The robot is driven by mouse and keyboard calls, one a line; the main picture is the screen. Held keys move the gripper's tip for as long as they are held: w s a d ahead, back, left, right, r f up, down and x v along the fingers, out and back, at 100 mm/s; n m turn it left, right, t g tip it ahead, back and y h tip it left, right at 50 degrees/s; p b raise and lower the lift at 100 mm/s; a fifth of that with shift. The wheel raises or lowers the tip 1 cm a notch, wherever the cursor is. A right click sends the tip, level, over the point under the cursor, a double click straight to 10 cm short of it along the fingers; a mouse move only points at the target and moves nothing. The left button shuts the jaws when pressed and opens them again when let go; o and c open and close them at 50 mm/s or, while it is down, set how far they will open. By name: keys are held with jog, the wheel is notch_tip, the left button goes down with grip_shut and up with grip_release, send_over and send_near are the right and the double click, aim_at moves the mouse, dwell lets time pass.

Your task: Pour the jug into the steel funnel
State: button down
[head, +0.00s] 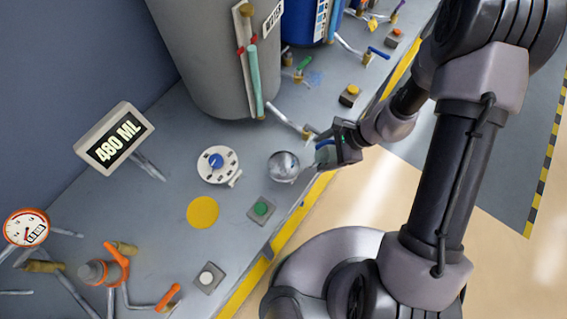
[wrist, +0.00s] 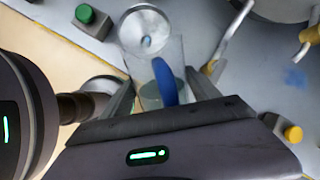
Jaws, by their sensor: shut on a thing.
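My gripper (head: 338,147) is shut on the blue handle of the clear jug (wrist: 176,56), at the front edge of the bench. The handle shows between the fingers in the wrist view (wrist: 162,92), with pale greenish liquid low in the jug. In the head view only a bit of blue shows beside the fingers, and the clear walls are hard to make out. The steel funnel (head: 284,166) is just left of my gripper, and right beyond the jug in the wrist view (wrist: 145,30). I cannot tell how far the jug is tilted or whether it touches the funnel.
A display (head: 115,138) reads 480 ML. A large grey tank (head: 215,60) with a sight tube stands behind. A white dial with a blue knob (head: 217,164), a yellow disc (head: 203,212) and a green button (head: 262,208) are near the funnel. A valve handle (head: 285,118) lies close behind my gripper.

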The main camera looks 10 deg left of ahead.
aim_at(309, 150)
jog(key=shift+s+a+r+t+h+p, duration=0.1)
jog(key=shift+a+r+t+h+p, duration=0.15)
jog(key=shift+r+h+p, duration=0.25)
jog(key=shift+s+a+r+t+h+p, duration=0.1)
jog(key=shift+r+t+h+p, duration=0.2)
jog(key=shift+h, duration=0.3)
dwell(1.3)
jog(key=shift+s+a+r+t+h, duration=0.15)
jog(key=shift+s+a+r+h, duration=0.1)
jog(key=shift+a+h, duration=0.25)
jog(key=shift+s+a+r+t+h, duration=0.15)
jog(key=shift+a+r+h, duration=0.15)
jog(key=shift+a, duration=0.25)
dwell(0.5)
jog(key=shift+s+a+r+t+h+p, duration=0.3)
jog(key=shift+a+r+h+p, duration=0.3)
jog(key=shift+h+p, duration=0.45)
dwell(0.6)
